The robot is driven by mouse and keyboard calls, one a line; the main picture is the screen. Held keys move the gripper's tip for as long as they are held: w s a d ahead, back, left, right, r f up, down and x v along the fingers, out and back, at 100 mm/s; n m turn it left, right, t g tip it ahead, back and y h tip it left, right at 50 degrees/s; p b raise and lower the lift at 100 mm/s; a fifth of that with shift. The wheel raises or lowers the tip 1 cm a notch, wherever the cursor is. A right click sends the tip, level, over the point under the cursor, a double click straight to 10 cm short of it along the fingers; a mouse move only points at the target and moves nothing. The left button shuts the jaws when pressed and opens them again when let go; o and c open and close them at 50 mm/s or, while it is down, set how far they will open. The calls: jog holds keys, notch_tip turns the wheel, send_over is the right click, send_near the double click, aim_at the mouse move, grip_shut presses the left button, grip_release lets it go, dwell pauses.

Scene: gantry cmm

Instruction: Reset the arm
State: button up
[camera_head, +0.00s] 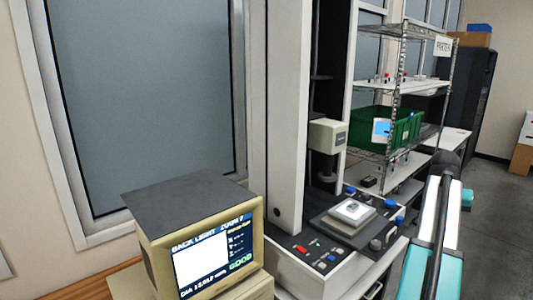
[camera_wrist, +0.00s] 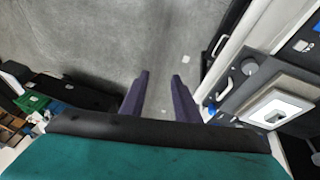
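My gripper (camera_wrist: 160,98) shows in the wrist view with its two dark purple fingers apart and nothing between them. Grey floor lies beyond the fingertips. My arm, white, black and teal, rises at the right of the head view, and the gripper cannot be made out there. The measuring machine (camera_head: 283,120) stands left of my arm. Its stage (camera_head: 347,215) holds a small pale part on a light plate. The stage also shows at the right of the wrist view (camera_wrist: 250,108), to the right of my fingers and apart from them.
A beige monitor (camera_head: 165,255) with a lit screen stands at the front left. A wire shelf (camera_head: 397,90) holds a green bin (camera_head: 410,130) behind the machine. A dark cabinet (camera_head: 470,85) stands farther back. Open floor (camera_head: 495,215) lies at the right.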

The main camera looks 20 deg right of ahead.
jog(key=w+a+f+n+y, duration=0.1)
jog(key=w+a+f+n, duration=0.1)
jog(key=w+a+f, duration=0.55)
jog(key=w+a+f+n+y, duration=0.1)
jog(key=w+a+f, duration=0.35)
jog(key=f, duration=0.65)
jog(key=w+a+f+n+y, duration=0.1)
jog(key=w+a+f+n, duration=0.1)
jog(key=a+f, duration=0.75)
jog(key=w+a+f+n+y, duration=0.1)
jog(key=w+a+f+n, duration=0.1)
jog(key=a+f, duration=0.8)
jog(key=s+a+f+n+g, duration=0.1)
jog(key=s+a+f+n, duration=0.15)
jog(key=a+f, duration=0.55)
jog(key=s+a+f+n+g, duration=0.1)
jog(key=s+a+f, duration=0.35)
jog(key=a, duration=0.75)
jog(key=s+a+f+n+g+b, duration=0.1)
jog(key=s+a+f, duration=0.4)
jog(key=s+a, duration=0.3)
jog(key=s+a+f+n+g, duration=0.2)
jog(key=s+a+f, duration=0.45)
jog(key=s, duration=0.25)
notch_tip(320, 180, down, 8)
jog(key=b, duration=0.9)
jog(key=shift+s+y, duration=0.2)
jog(key=shift+y, duration=0.1)
jog(key=shift+r, duration=0.1)
